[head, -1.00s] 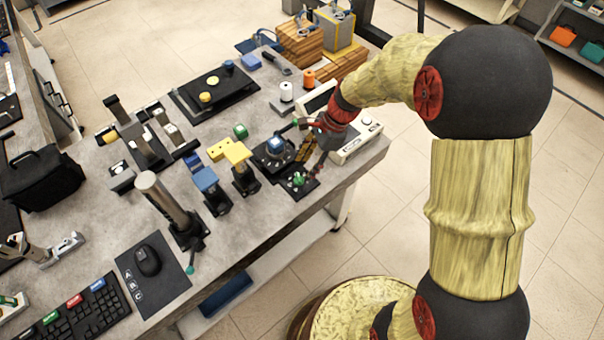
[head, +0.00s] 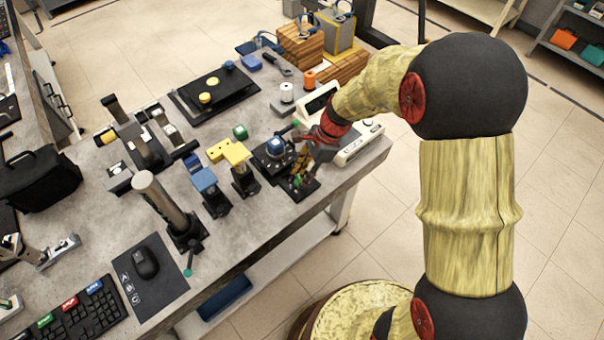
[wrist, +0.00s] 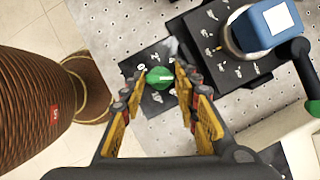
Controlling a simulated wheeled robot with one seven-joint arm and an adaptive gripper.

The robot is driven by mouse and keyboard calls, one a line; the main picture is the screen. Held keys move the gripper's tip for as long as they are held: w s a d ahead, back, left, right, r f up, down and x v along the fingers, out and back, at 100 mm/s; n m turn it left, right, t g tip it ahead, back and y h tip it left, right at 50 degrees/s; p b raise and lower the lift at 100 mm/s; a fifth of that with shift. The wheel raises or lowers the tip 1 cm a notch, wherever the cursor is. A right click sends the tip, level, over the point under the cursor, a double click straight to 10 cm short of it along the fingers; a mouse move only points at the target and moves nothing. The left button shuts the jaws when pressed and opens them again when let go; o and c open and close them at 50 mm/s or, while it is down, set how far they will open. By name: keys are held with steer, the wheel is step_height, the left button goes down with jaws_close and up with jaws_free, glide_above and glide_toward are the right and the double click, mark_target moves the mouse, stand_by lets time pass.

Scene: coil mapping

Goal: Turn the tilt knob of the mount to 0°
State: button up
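The green knob (wrist: 160,77) sits on a small black plate (wrist: 158,101) with white markings. In the head view it shows small at the front right of the table (head: 296,181). The mount, with a blue block (wrist: 268,24) on a round base, stands beside it on a larger black plate with white marks; it also shows in the head view (head: 274,146). My gripper (wrist: 156,80) is open, pointing down, with one finger on each side of the green knob. I cannot tell whether the fingers touch it. The angle marks are too small to read.
A black lever with a green end (wrist: 314,108) is right of the mount. A pale instrument box (head: 362,143) stands just right of my gripper. Yellow (head: 236,154) and blue (head: 204,180) fixtures stand to the left. The table's front edge is close.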

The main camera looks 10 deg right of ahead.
steer(key=c, duration=0.6)
steer(key=shift+c, duration=0.3)
steer(key=shift+p, duration=0.35)
